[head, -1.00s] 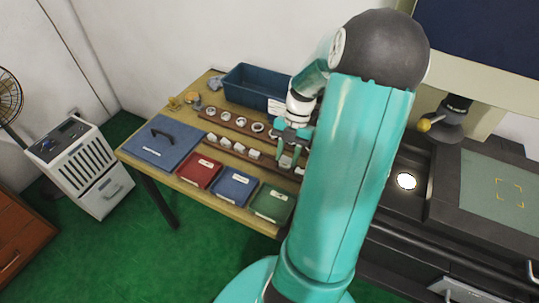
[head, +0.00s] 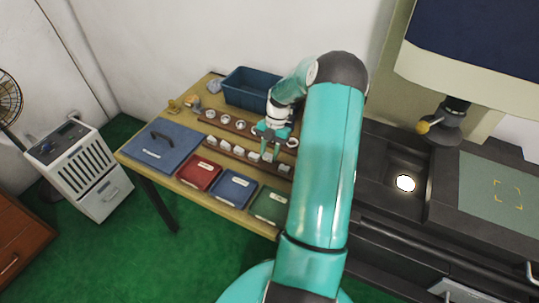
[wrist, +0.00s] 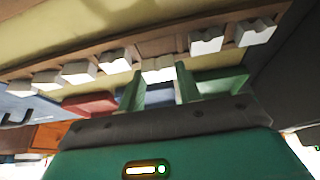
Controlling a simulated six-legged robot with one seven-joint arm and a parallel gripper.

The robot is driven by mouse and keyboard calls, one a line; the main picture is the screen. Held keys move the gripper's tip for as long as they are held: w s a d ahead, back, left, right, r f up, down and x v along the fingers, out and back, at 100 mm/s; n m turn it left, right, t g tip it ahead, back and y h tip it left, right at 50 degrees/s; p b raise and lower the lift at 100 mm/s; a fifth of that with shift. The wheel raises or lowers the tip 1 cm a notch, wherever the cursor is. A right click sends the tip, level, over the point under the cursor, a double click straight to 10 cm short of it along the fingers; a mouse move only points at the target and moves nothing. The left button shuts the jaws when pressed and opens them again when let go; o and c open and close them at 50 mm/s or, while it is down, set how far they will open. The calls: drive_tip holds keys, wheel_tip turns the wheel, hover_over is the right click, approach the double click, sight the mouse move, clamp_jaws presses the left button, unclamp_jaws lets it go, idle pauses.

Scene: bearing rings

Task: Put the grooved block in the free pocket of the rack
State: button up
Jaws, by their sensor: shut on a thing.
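My gripper (head: 267,150) is over the front brown rack (head: 232,155) on the wooden table. In the wrist view my gripper (wrist: 158,88) has its two green fingers shut on a pale grooved block (wrist: 158,73). Other pale grooved blocks (wrist: 78,72) sit along the rack (wrist: 172,43) on both sides. The held block is in front of a gap in that row, the free pocket (wrist: 160,47). I cannot tell whether the held block touches the rack. In the head view my fingers largely hide the held block.
A second rack with pale rings (head: 225,118) runs behind the block rack. A red tray (head: 199,172), a blue tray (head: 233,186) and a green tray (head: 269,204) stand in front. A dark blue bin (head: 247,90) is behind, and a blue case (head: 160,145) lies left.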

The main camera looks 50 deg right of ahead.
drive_tip(key=shift+f, duration=0.8)
drive_tip(key=shift+f, duration=0.6)
drive_tip(key=o, duration=1.1)
drive_tip(key=shift+r, duration=0.1)
drive_tip(key=v, duration=1.3)
drive_tip(key=shift+a+r, duration=0.1)
drive_tip(key=shift+a, duration=0.2)
